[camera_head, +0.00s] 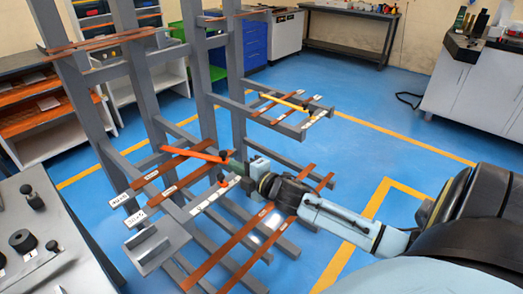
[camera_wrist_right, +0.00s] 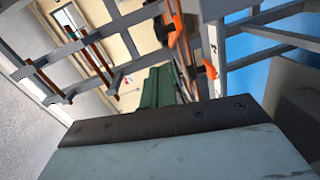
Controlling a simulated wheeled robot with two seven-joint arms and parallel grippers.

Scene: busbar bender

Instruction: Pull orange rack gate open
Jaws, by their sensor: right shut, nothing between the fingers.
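The orange rack gate (camera_head: 194,152) is a slim orange bar lying across the middle tier of the grey rack, with a dark knob at its right end. My right gripper (camera_head: 236,165) reaches in from the right, with its green fingertips close to that knob end. The fingers are shut with nothing between them. I cannot tell whether they touch the gate. In the right wrist view the green fingers (camera_wrist_right: 160,86) point towards orange parts (camera_wrist_right: 176,22) on the rack. My left gripper is not in view.
The grey rack (camera_head: 128,50) holds several copper bars on its arms, close around my right gripper. A yellow-orange bar (camera_head: 280,97) lies on another tier. A grey machine panel with black knobs (camera_head: 45,240) stands at left. Blue floor (camera_head: 370,130) is clear at right.

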